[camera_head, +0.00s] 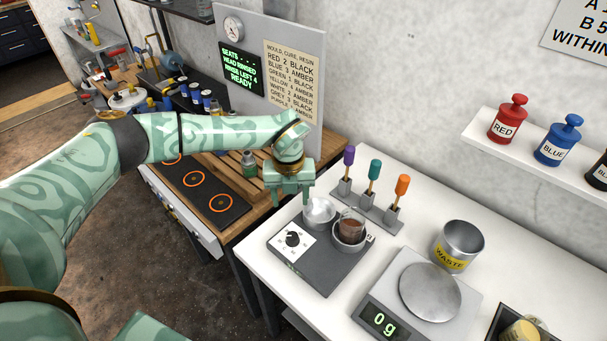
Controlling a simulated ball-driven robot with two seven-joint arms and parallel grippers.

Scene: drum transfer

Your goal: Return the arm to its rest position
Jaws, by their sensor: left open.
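My left arm comes in from the left, patterned in light and dark green. My left gripper (291,203) points down at the left end of the white table, just behind and left of a clear rounded vessel (319,211). The gripper is open, with nothing visible between its fingers. Whether a finger touches the vessel, I cannot tell. The vessel stands on a grey device with a dial (316,259). Beside it, a glass beaker with brown contents (351,228) sits in a metal ring on the same device. My right gripper is not in view.
A rack with purple, teal and orange handled tools (372,207) stands behind. A scale reading 0 g (377,322), a WASTE can (459,246) and a dark tray (497,325) are to the right. A hob (213,194) and a display board (270,60) lie left and behind.

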